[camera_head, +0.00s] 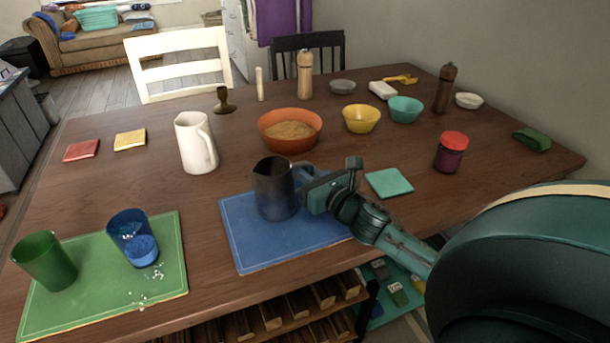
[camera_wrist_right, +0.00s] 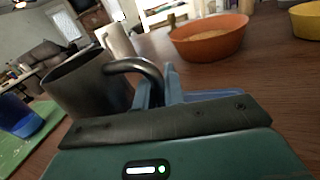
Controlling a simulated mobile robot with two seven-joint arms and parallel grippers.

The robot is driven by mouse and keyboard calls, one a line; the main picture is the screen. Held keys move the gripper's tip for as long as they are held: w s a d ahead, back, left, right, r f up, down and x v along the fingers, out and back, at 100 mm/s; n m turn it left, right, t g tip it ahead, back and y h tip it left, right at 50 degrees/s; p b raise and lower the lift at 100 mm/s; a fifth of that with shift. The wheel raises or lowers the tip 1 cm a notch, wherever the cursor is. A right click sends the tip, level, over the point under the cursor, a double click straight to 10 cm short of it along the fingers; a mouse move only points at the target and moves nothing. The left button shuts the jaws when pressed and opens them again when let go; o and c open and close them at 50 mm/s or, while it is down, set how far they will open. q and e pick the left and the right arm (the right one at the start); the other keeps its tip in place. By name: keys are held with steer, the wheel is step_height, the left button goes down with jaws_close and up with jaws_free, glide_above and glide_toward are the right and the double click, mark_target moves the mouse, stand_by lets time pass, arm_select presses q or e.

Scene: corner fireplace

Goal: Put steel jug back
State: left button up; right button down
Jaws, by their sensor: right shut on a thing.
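The steel jug (camera_head: 274,189) is dark grey and stands upright on or just above the blue mat (camera_head: 255,250); I cannot tell if it touches. My right gripper (camera_head: 308,186) comes in from the right and is shut on the jug's handle. In the right wrist view the jug (camera_wrist_right: 82,90) is at the left, with its curved handle running between the fingers (camera_wrist_right: 160,88) of the gripper. My left gripper is in neither view.
A green mat (camera_head: 60,310) holds a green cup (camera_head: 45,262) and a blue cup (camera_head: 130,232) with white bits beside it. A white jug (camera_head: 195,145) and an orange bowl (camera_head: 290,140) stand behind. A teal coaster (camera_head: 389,183) and a red-lidded jar (camera_head: 451,152) are to the right.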

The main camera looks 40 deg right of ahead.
steer(key=shift+f, duration=0.1)
steer(key=c, duration=1.5)
jaws_free()
steer(key=shift+r, duration=0.2)
steer(key=shift+s+f, duration=0.15)
steer(key=shift+s, duration=0.2)
steer(key=s, duration=1)
steer(key=shift+d, duration=0.1)
steer(key=shift+s, duration=0.65)
